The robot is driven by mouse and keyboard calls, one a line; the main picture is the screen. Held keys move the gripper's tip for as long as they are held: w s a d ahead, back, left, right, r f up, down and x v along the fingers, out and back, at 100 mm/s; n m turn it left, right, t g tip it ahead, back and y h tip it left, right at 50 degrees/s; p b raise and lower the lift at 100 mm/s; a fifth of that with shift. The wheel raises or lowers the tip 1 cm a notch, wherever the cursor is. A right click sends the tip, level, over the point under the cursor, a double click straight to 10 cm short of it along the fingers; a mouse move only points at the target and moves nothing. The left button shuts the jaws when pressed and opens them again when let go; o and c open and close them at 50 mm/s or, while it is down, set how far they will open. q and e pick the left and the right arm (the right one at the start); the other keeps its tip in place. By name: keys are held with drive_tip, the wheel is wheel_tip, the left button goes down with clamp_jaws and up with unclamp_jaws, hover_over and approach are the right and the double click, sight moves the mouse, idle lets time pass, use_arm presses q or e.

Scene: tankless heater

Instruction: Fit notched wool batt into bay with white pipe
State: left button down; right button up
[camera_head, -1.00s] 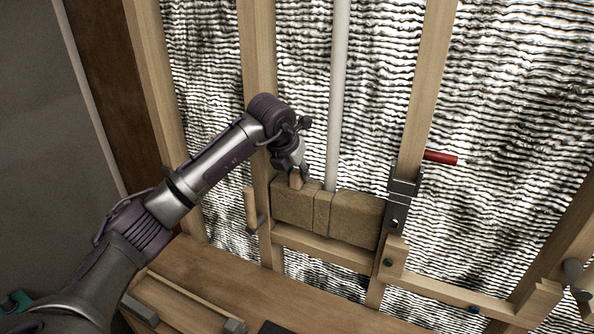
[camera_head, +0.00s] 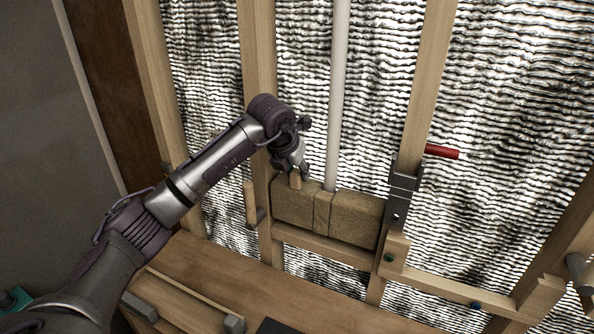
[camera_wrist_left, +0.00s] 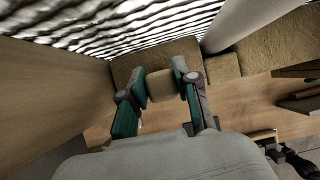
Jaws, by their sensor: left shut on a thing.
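The brown wool batt (camera_head: 355,217) sits low in the bay between two wooden studs, above a wooden cross rail. My left gripper (camera_head: 297,176) is at the top left of the batt, shut on a small tan grip piece (camera_wrist_left: 161,86) that stands at the batt. The batt also shows in the left wrist view (camera_wrist_left: 284,46). My right gripper is not in view.
A dark metal bracket (camera_head: 401,195) is on the right stud (camera_head: 428,90), with a red handle (camera_head: 441,152) beside it. The left stud (camera_head: 259,60) stands close to my gripper. A wooden bench (camera_head: 205,260) lies below. Wavy silver foil backs the bays.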

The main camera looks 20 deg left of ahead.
sight(297, 182)
use_arm(q)
drive_tip(key=shift+f+b, duration=1.35)
drive_tip(key=shift+f, duration=0.3)
idle(1.3)
drive_tip(key=c, duration=0.8)
unclamp_jaws()
drive_tip(key=shift+o, duration=0.2)
drive_tip(key=shift+f, duration=0.1)
drive_tip(key=v, duration=1.2)
